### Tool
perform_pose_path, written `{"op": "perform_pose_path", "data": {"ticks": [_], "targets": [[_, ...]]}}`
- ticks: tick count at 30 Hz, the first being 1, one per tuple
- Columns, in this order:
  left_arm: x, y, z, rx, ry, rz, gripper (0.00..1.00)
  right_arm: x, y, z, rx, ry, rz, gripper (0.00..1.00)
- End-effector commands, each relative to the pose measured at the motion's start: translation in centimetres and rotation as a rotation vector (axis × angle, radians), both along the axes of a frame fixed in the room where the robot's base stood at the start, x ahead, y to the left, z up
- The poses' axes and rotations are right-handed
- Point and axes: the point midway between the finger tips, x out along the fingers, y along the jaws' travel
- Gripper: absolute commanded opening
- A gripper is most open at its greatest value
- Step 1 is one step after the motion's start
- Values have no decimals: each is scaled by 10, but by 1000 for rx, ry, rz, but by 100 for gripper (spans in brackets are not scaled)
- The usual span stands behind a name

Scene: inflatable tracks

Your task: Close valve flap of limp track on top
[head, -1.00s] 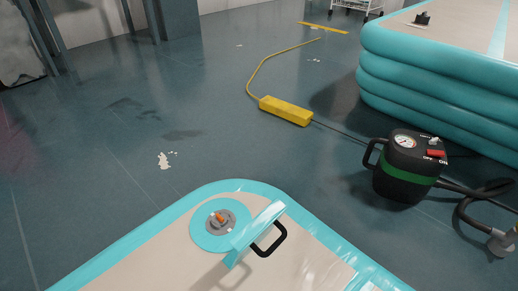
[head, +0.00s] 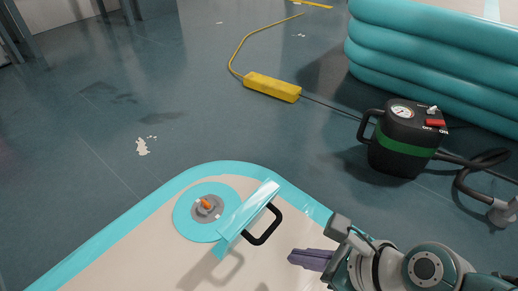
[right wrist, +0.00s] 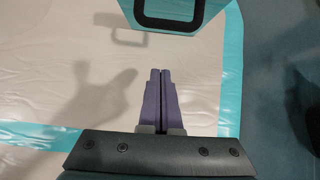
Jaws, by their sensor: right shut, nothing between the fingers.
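The limp track (head: 150,240) lies at the bottom of the head view, beige with a turquoise border. Its valve (head: 207,207) is a grey ring with an orange centre on a round turquoise patch, uncovered. The turquoise valve flap (head: 246,218) stands raised beside the valve, with a black loop handle (head: 263,227) on its right side. In the right wrist view the flap (right wrist: 180,18) shows at the top, ahead of the fingers. My right gripper (head: 292,257) is shut and empty, just right of and below the handle, apart from it; its purple fingers (right wrist: 160,75) are together. My left gripper is out of view.
A black pump (head: 400,140) with a green band, gauge and hose stands on the floor at right. A yellow power strip (head: 272,87) with its cable lies beyond the track. The floor at left is mostly clear.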

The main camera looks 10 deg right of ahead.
Motion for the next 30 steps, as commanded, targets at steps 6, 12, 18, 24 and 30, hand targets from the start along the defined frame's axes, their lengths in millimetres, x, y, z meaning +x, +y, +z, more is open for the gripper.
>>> {"op": "perform_pose_path", "data": {"ticks": [6,12,18,24,30], "targets": [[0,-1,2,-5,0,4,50,22,18,14,0,-3,2,0],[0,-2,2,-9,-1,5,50,28,23,18,-1,0,1,0],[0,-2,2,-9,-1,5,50,28,23,18,-1,0,1,0],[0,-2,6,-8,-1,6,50,28,22,20,-5,4,-1,0],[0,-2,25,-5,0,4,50,29,17,28,-34,29,-9,0]]}}
